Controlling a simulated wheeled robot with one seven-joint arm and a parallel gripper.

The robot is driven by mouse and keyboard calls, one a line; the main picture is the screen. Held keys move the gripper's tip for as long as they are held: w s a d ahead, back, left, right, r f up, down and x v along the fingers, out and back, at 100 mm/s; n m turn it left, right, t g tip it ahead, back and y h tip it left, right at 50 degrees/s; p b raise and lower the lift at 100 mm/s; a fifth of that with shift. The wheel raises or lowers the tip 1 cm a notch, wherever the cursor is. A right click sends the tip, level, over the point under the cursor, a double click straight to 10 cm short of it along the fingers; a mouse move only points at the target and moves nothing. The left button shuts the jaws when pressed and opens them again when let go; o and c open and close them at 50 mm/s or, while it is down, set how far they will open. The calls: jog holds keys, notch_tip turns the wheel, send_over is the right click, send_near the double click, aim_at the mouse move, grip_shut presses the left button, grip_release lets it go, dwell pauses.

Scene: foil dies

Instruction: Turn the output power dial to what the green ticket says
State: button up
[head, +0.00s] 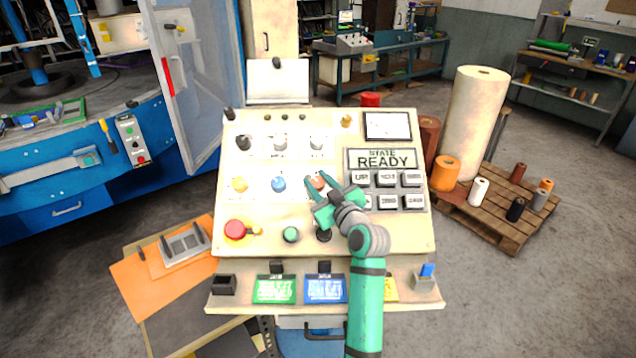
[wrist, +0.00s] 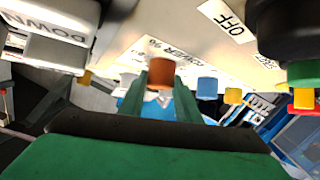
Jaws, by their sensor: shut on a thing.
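The control panel (head: 262,225) carries rows of knobs. My gripper (head: 318,180) is at the copper-coloured dial (head: 316,182) in the second row, right of the blue knob (head: 278,184). In the wrist view the copper dial (wrist: 161,72) sits between my two green fingertips, which are shut on it; lettering that seems to include "POWER" is printed beside it. The dial's pointer and most of its scale are hidden. The green ticket (head: 275,291) stands on the ledge at the panel's front; its writing is too small to read.
A blue ticket (head: 326,290) and a partly hidden yellow ticket (head: 390,290) share the ledge. A red mushroom button (head: 235,230), a green button (head: 291,235) and a yellow knob (head: 240,185) are near the dial. The display (head: 384,159) reads "STATE READY". Several grey keys lie right of my gripper.

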jog(key=o, duration=1.1)
jog(key=shift+c, duration=0.2)
jog(key=shift+s, duration=0.1)
jog(key=v, duration=1)
jog(key=shift+s+d, duration=0.2)
jog(key=shift+s, duration=0.1)
